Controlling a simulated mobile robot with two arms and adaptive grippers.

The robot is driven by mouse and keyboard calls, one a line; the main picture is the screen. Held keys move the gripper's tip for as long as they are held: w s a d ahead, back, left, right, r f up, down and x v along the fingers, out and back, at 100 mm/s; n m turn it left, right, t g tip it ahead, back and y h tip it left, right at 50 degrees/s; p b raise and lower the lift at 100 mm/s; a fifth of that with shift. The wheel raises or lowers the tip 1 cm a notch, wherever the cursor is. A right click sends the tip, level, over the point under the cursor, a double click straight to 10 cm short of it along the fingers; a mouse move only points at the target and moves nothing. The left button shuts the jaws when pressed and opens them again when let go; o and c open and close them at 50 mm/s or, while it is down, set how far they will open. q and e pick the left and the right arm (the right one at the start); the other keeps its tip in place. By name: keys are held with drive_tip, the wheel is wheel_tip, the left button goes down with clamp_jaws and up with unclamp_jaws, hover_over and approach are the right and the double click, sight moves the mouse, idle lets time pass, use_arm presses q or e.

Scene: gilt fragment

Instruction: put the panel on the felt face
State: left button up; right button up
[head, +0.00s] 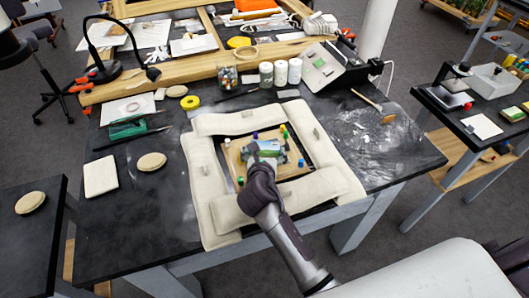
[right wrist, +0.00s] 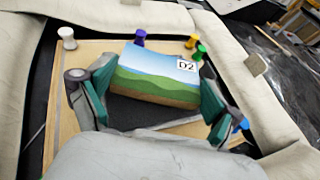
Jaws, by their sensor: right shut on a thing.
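The panel (right wrist: 158,78) is a small block with a painted landscape of blue sky and green hills, marked D2. My right gripper (right wrist: 160,98) is shut on it, one finger at each side; both also show in the head view, the gripper (head: 264,160) partly covering the panel (head: 269,147). A dark grey felt face (right wrist: 135,117) lies on a wooden board (right wrist: 62,150), below and beside the panel. I cannot tell whether the panel touches it. My left gripper is not in view.
Coloured pegs, such as a blue one (right wrist: 140,36) and a white one (right wrist: 67,38), stand around the board. Padded cream cushions (head: 235,122) frame it on the black table (head: 160,215). Jars (head: 280,72) and a desk lamp (head: 103,72) stand further back.

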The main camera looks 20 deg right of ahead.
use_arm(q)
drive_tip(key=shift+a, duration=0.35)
use_arm(e)
drive_tip(key=shift+f, duration=0.2)
drive_tip(key=o, duration=0.8)
drive_tip(key=shift+f, duration=0.1)
drive_tip(key=shift+o, duration=0.2)
drive_tip(key=v, duration=1.2)
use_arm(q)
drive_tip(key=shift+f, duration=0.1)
